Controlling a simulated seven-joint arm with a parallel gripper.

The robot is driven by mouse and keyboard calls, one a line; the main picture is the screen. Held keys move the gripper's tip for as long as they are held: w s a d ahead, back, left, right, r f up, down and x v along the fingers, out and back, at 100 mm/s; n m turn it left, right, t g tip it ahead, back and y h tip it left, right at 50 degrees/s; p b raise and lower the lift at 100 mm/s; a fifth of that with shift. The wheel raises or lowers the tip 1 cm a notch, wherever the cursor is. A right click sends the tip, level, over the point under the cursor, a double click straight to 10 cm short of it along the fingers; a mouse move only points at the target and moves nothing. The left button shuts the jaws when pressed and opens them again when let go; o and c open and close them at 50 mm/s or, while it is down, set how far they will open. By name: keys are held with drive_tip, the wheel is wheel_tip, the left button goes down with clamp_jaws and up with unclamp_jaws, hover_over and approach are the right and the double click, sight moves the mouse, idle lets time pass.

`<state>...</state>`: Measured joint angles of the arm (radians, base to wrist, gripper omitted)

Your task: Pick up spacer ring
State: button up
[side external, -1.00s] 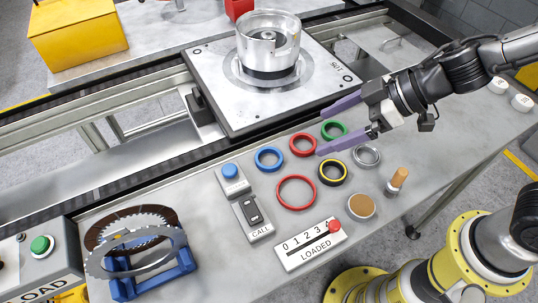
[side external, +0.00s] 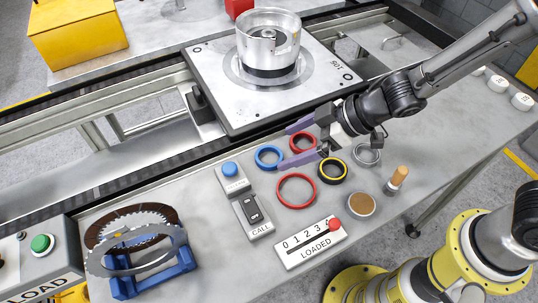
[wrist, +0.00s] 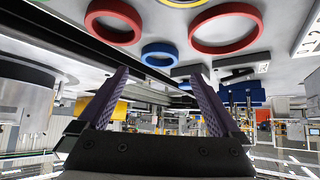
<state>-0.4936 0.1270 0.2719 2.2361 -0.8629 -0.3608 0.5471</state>
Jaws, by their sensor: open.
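Several rings lie flat on the grey bench; I cannot tell which one is the spacer ring. A blue ring (side external: 269,156) is leftmost in the side view, with a small red ring (side external: 303,143), a larger red ring (side external: 296,191), a black-and-yellow ring (side external: 333,171) and a silver ring (side external: 367,154) around it. My gripper (side external: 284,147) is open and empty, its purple fingers pointing left, low over the bench by the small red and blue rings. In the wrist view the blue ring (wrist: 160,54) shows just above the gap between the fingertips (wrist: 160,76).
A pallet plate (side external: 215,85) bears a metal drum (side external: 268,45) behind the rings. A call box (side external: 253,217), a LOADED counter (side external: 309,244), a wooden-handled stamp (side external: 397,180) and a blue stand (side external: 153,278) with toothed discs are nearby. Bare bench lies right of the stamp.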

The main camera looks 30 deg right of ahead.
drive_tip(key=x, duration=0.4)
drive_tip(key=shift+w+a+f, duration=0.1)
drive_tip(key=shift+w+f, duration=0.05)
drive_tip(key=shift+f, duration=0.25)
drive_tip(key=c, duration=1.3)
drive_tip(key=shift+o, duration=0.2)
drive_tip(key=shift+r, duration=0.1)
